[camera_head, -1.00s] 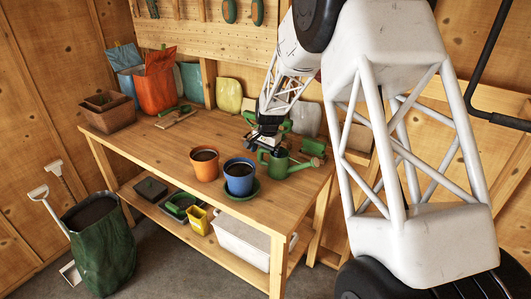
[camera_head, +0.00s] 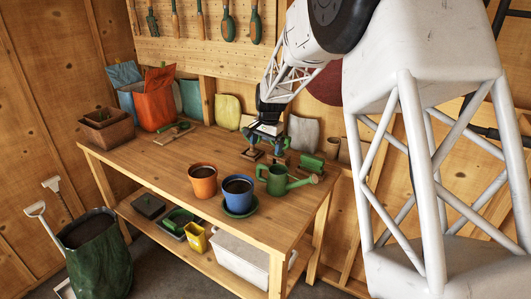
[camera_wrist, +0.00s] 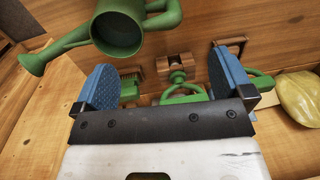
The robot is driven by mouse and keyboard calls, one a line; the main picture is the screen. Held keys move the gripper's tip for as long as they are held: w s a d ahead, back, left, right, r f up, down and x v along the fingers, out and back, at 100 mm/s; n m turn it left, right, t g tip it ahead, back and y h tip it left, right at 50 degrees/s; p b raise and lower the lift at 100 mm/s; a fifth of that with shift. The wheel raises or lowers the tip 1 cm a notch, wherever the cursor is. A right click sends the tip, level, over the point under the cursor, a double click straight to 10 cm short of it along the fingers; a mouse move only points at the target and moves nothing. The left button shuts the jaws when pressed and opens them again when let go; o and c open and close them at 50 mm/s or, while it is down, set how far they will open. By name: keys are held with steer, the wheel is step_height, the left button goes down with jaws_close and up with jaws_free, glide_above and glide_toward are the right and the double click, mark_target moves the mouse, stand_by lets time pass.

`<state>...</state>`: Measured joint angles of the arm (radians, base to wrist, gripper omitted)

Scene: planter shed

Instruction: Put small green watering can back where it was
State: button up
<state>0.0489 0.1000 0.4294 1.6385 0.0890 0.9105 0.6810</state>
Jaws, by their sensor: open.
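The small green watering can (camera_head: 277,181) stands upright on the bench, just right of the blue pot (camera_head: 238,188), its spout pointing right. In the wrist view the can (camera_wrist: 120,38) is at the upper left, its opening facing the camera, outside the jaws. My gripper (camera_head: 267,147) is behind the can, over the back of the bench. Its blue fingers (camera_wrist: 165,78) are wide apart and hold nothing. Small green-and-brown tools (camera_wrist: 178,68) show beyond and between them; whether the fingers touch any is unclear.
An orange pot (camera_head: 203,182) stands left of the blue pot, which sits on a green saucer (camera_head: 240,213). A green-and-brown item (camera_head: 311,162) and a small brown pot (camera_head: 332,149) are at the back right. The bench's left middle (camera_head: 150,170) is clear.

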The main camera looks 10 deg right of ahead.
steer(key=shift+r, duration=0.45)
steer(key=shift+s, duration=0.1)
steer(key=s+a+r+n, duration=0.1)
steer(key=s+r, duration=0.3)
steer(key=s, duration=0.4)
steer(key=s+r+n+t, duration=0.15)
steer(key=s+r, duration=0.25)
steer(key=s, duration=0.4)
steer(key=s+a+r+n+g, duration=0.1)
steer(key=s+r+n, duration=0.15)
steer(key=s, duration=0.55)
steer(key=s+f+n+t+h, duration=0.1)
steer(key=s+n, duration=0.2)
steer(key=s, duration=2.3)
steer(key=shift+s+a+f+n, duration=0.15)
steer(key=shift+s+f+n, duration=0.1)
steer(key=shift+n, duration=0.15)
